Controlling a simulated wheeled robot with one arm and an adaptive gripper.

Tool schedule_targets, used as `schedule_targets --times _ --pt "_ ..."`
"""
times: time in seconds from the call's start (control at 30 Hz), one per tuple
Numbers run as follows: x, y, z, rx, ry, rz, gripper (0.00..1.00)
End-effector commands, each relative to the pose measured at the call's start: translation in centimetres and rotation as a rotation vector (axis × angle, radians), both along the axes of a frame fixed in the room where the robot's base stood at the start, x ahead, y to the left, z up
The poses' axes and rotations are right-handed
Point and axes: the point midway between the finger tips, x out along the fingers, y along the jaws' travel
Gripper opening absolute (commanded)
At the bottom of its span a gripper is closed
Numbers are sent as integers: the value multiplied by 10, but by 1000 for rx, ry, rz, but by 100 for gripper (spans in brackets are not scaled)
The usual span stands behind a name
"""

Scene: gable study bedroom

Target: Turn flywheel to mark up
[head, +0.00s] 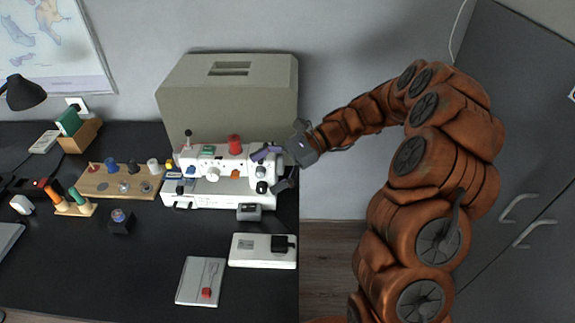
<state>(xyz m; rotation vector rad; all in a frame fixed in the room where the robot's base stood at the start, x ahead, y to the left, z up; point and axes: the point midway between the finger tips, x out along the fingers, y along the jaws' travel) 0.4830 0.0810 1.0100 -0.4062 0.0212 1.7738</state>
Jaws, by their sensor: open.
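A white sewing machine (215,197) stands on the black desk in front of a large grey-beige cover. My gripper (273,170) is open at the machine's right end, coming in from the right. One finger lies over the upper right of the machine and the other is lower, by its right side. The flywheel is not clearly visible; the gripper covers the right end where the fingers are. I cannot make out a mark. I cannot tell whether the fingers touch the machine.
The cover (228,97) stands close behind the machine. A wooden spool rack (103,181) is to the left. The desk's right edge is just beside the machine. Grey cabinet doors (520,170) stand at right.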

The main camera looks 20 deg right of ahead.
Motion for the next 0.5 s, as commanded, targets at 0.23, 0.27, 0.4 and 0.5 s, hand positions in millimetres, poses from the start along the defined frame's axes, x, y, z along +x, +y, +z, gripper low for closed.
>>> schedule_targets --times 0.23,0.27,0.4,0.5 --pt "57 -51 -39 129 178 -216 90" --pt "62 -57 -45 145 200 -240 90" --pt "84 -91 -70 207 286 -351 90" --pt "95 -115 -89 246 342 -423 90"
